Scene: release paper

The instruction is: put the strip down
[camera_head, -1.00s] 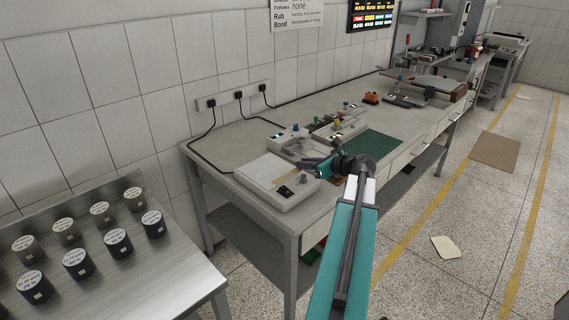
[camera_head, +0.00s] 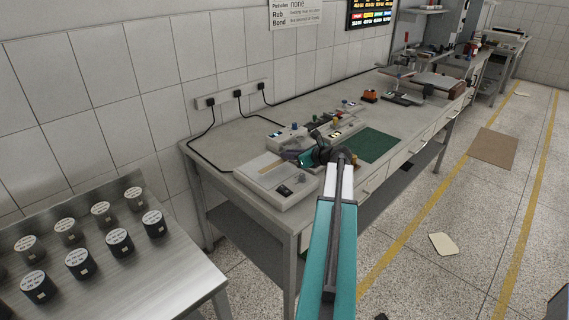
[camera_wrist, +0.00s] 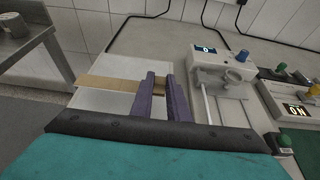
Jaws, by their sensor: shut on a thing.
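The strip (camera_wrist: 105,83) is a flat tan band in the wrist view. It runs sideways from the left into the jaws of my gripper (camera_wrist: 160,84), whose two purple fingers are shut on it near its right part. The strip lies over the pale plate (camera_wrist: 88,104) of a white bench device; I cannot tell whether it touches the plate. In the head view the strip (camera_head: 270,167) shows as a thin tan line left of my gripper (camera_head: 296,157), above the device (camera_head: 277,197). The far end past the fingers is mostly hidden.
A white instrument with a display (camera_wrist: 208,62) and a blue knob stands right of the fingers. A green mat (camera_head: 372,145) lies farther along the bench. Several dark labelled cylinders (camera_head: 118,242) stand on a steel table at the left.

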